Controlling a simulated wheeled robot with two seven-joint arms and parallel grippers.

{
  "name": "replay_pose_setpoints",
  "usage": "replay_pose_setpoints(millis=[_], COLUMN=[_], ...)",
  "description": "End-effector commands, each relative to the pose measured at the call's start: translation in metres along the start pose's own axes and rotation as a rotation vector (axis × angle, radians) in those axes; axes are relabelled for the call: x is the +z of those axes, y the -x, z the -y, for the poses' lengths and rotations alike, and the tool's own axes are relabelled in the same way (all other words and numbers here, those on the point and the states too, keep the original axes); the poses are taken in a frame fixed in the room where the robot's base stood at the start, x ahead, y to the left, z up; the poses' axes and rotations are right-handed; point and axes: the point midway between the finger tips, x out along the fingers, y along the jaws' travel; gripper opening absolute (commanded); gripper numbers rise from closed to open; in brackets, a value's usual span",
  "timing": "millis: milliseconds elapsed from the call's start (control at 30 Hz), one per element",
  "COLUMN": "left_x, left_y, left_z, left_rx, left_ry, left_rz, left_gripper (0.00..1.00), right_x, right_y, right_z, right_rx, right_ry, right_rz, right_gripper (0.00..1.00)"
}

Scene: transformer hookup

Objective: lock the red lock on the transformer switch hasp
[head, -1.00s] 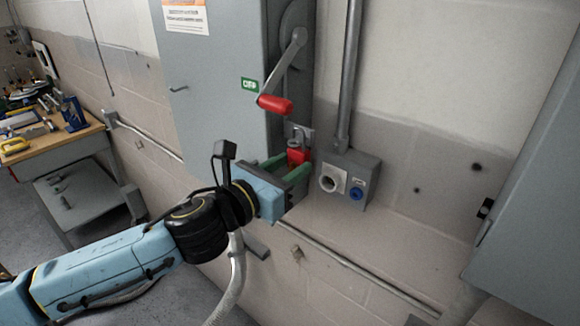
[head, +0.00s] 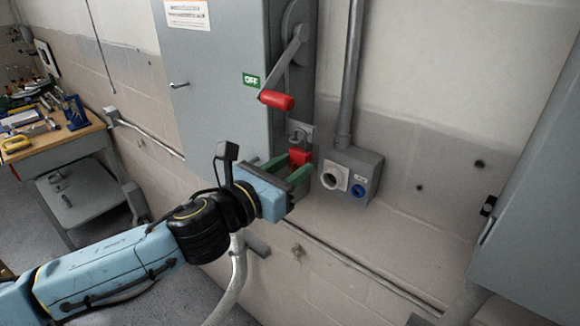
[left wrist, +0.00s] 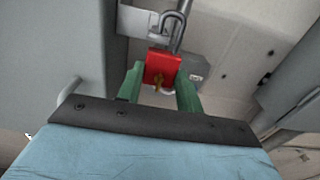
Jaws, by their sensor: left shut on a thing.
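The red lock (head: 299,157) sits at the hasp (head: 300,132) on the right side of the grey switch box (head: 217,80). In the left wrist view the red lock (left wrist: 162,68) has its grey shackle up at the hasp plate (left wrist: 138,22), and a brass key shows at its lower face. Whether the shackle is pushed home I cannot tell. My left gripper (head: 288,170) is shut on the lock body; its green fingers (left wrist: 160,88) stand on both sides of it. The switch handle with its red grip (head: 276,100) points down beside a green OFF label (head: 250,81). My right gripper is not in view.
A grey outlet box (head: 352,174) with a round socket and a blue cap is on the wall just right of the lock. A conduit (head: 350,75) rises from it. A large grey cabinet (head: 530,200) stands at the right, a workbench (head: 50,145) at the left.

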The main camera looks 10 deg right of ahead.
Motion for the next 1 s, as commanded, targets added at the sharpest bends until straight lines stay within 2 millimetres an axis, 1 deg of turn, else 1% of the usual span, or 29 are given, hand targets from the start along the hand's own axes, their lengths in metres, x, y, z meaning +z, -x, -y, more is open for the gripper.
replay_pose_setpoints(millis=[733,767,900,933,1000], left_x=[-0.011,-0.011,-0.011,-0.011,-0.011], left_y=[0.0,0.0,0.0,0.0,0.0], left_z=[0.0,0.0,0.0,0.0,0.0], left_rx=[-0.001,-0.001,-0.001,-0.001,0.0], left_ry=[0.0,0.0,0.0,0.0,0.0], left_rz=[0.0,0.001,0.0,0.0,0.0], left_gripper=[0.08,0.4,0.58,0.61,0.61], right_x=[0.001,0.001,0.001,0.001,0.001], right_y=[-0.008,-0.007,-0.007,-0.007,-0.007], right_z=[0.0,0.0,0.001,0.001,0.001], right_rx=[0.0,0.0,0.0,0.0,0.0], right_ry=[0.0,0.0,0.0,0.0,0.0], right_rz=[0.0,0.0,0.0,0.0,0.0], right_gripper=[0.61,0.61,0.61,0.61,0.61])
